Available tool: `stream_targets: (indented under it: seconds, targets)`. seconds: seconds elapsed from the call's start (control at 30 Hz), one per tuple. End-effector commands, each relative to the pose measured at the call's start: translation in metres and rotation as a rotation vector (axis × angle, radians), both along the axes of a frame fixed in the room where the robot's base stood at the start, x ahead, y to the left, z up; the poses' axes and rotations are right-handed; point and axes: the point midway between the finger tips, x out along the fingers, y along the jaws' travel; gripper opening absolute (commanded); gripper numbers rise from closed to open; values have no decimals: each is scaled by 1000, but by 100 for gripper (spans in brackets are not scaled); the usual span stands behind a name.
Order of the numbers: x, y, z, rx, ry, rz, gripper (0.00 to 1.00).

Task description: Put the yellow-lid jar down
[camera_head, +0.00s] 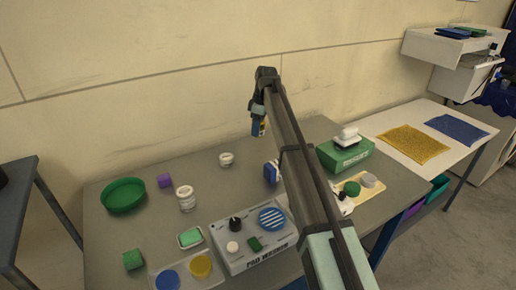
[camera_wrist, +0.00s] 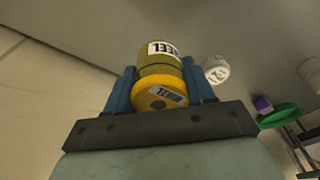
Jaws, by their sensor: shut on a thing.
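My gripper (camera_wrist: 160,92) is shut on the yellow-lid jar, with a blue finger on each side of it. In the wrist view the jar shows its yellow lid (camera_wrist: 150,92) towards the camera and a yellow-olive body with a white label beyond. In the head view my gripper (camera_head: 258,120) is near the back edge of the grey table (camera_head: 130,228). Only a small yellow part of the jar (camera_head: 263,129) shows there, beside a blue finger. I cannot tell whether the jar's base touches the table.
A small white-lidded jar (camera_head: 226,159) stands left of my gripper; it also shows in the wrist view (camera_wrist: 216,69). A larger white jar (camera_head: 186,198), purple block (camera_head: 165,181) and green round tray (camera_head: 123,196) lie farther left. A green box (camera_head: 346,154) stands right. Bare table surrounds the small jar.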

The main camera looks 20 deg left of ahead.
Motion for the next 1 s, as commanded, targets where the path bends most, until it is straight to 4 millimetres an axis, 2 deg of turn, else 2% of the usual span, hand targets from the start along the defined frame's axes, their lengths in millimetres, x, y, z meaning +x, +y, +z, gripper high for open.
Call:
stream_targets:
  seconds: [0.2, 0.47, 0.67, 1.0]
  targets:
    - [-1, 0, -36, -1, 1, -1, 24]
    - [-1, 0, -57, -1, 0, -1, 24]
    - [-1, 0, -81, -1, 0, -1, 24]
    - [0, 0, -84, 0, -1, -2, 24]
